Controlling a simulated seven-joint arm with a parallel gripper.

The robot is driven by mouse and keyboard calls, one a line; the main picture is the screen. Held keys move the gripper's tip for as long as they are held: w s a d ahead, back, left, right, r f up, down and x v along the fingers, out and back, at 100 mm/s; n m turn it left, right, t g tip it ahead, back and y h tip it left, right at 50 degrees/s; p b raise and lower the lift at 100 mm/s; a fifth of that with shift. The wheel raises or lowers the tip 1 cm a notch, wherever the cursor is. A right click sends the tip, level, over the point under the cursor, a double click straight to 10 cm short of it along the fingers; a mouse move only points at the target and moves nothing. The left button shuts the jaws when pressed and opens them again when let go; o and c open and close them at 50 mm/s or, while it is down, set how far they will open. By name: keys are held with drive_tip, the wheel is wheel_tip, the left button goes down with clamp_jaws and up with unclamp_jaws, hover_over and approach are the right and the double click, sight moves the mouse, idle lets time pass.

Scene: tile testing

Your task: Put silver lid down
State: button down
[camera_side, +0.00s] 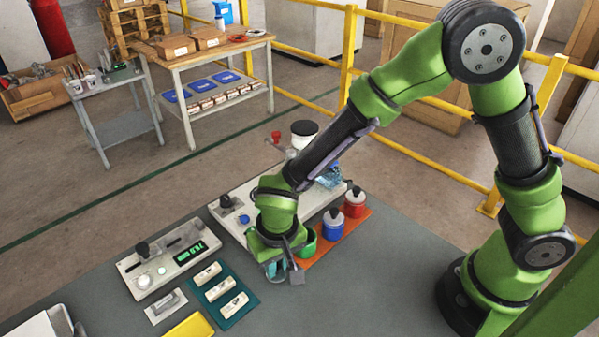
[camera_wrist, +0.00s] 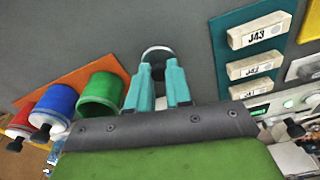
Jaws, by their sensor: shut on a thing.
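My gripper (camera_wrist: 157,82) has teal fingers shut on the black knob of the silver lid (camera_wrist: 157,50), a small round disc beyond the fingertips in the wrist view. In the side view my gripper (camera_side: 276,270) is low over the grey table, beside the green pot; I cannot make out the lid there. I cannot tell whether the lid touches the table. The green pot (camera_wrist: 100,95) is open, with no lid on it. It stands on the orange mat (camera_wrist: 82,75) with a blue pot (camera_wrist: 54,103) and a red pot (camera_wrist: 24,118), both with black-knobbed lids.
The orange mat (camera_side: 362,219) lies right of my gripper in the side view. A dark teal tray (camera_side: 246,310) with labelled white tiles and a meter with a green display (camera_side: 160,262) are to the left. Grey table (camera_side: 370,295) in front and right is clear.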

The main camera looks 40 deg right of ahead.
sight(281, 278)
drive_tip(key=c, duration=1)
unclamp_jaws()
drive_tip(key=shift+c, duration=0.2)
wheel_tip(281, 278, up, 12)
drive_tip(key=s, duration=0.1)
drive_tip(key=s+d+r+t+y, duration=0.1)
drive_tip(key=s+d+r+t, duration=0.2)
drive_tip(key=d, duration=0.6)
drive_tip(key=s+d+r+m+t+y, duration=0.1)
drive_tip(key=s+d+r+t, duration=0.1)
drive_tip(key=s+d+r, duration=0.3)
drive_tip(key=d+r, duration=0.3)
drive_tip(key=d, duration=0.2)
drive_tip(key=shift+d+r+t, duration=0.15)
drive_tip(key=shift+r+t, duration=0.05)
drive_tip(key=shift+t, duration=0.2)
